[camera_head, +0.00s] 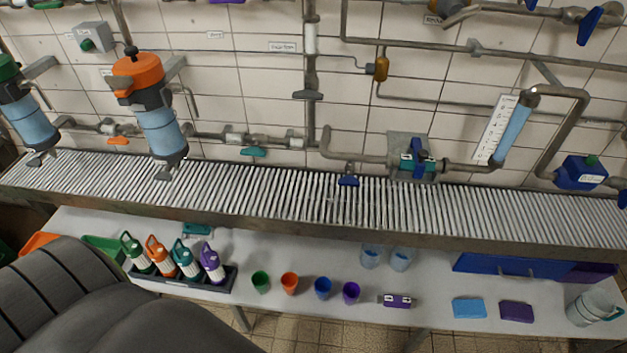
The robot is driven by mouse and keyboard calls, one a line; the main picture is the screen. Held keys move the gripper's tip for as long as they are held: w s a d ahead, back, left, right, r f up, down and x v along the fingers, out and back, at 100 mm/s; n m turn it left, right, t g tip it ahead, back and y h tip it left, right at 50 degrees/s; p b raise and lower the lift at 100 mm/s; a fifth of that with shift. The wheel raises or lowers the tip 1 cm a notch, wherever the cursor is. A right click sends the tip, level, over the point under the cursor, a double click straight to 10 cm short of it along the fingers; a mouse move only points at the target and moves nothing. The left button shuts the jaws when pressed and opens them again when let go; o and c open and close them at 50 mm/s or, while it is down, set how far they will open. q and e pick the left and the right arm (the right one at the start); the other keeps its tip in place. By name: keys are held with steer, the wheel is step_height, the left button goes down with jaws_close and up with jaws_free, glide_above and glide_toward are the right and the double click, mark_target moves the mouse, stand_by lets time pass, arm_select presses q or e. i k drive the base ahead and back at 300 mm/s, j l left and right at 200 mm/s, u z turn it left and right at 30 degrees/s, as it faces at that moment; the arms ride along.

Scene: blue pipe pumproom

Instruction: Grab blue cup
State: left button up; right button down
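The blue cup (322,288) stands upright on the white table (430,280), in the lower middle of the head view. It is the third in a row of small cups. An orange cup (289,284) is on its left, with a green cup (260,282) further left. A purple cup (351,292) is close on its right. Neither my left nor my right gripper is in view, so no gripper shows near the blue cup.
A ribbed metal shelf (330,205) runs above and behind the table. Bottles (186,262) stand in a dark rack left of the cups. Two clear containers (401,258) stand behind, to the right. A purple device (397,300) lies right of the cups. A large dark grey shape covers the lower left.

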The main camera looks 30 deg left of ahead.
mark_target(323, 285)
steer(key=u, duration=0.8)
steer(key=k+l, duration=0.05)
